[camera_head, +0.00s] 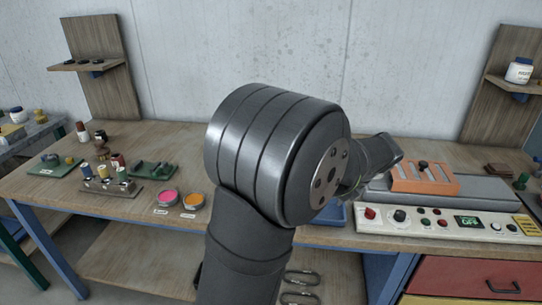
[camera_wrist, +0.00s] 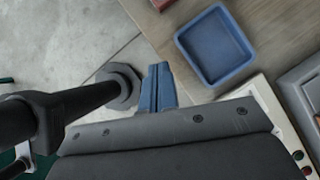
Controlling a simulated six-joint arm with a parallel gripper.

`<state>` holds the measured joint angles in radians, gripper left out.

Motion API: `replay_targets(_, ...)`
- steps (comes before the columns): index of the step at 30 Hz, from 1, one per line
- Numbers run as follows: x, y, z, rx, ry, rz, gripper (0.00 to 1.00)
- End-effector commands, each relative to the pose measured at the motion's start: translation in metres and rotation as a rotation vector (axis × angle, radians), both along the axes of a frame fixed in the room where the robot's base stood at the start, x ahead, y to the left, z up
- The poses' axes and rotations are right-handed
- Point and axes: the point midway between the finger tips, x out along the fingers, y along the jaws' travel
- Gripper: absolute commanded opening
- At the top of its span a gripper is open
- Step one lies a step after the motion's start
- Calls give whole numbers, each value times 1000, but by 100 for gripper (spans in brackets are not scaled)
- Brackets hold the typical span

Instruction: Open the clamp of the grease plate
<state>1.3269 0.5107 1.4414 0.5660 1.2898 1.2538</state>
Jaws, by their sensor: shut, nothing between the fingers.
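An orange slotted plate (camera_head: 425,178) with a dark knob on top lies on a grey machine bed (camera_head: 480,190) at the right of the bench. I cannot tell for certain whether it is the grease plate, and no clamp can be made out clearly. My gripper (camera_wrist: 157,68) has blue fingers, held together and empty, pointing away from the wrist. It is left of the blue tray and apart from it. In the head view my arm hides the gripper.
A blue tray (camera_wrist: 212,46) sits by the bench edge, largely hidden by my arm in the head view. A control panel (camera_head: 450,222) with knobs and buttons fronts the machine. Pink (camera_head: 163,197) and orange (camera_head: 193,201) pots and small bottles stand at the left. Bare wood lies between.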

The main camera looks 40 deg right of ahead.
Motion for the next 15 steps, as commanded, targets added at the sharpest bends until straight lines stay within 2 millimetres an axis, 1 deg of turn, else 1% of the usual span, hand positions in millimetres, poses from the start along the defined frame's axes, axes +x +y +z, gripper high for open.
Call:
replay_targets(1, 4, 8, -11, -19, 61, 67, 0)
replay_targets(6, 4, 26, -44, -92, 271, 289, 0)
replay_targets(12, 3, 37, -67, -196, 503, 569, 0)
replay_targets(15, 5, 38, -73, -255, 613, 714, 0)
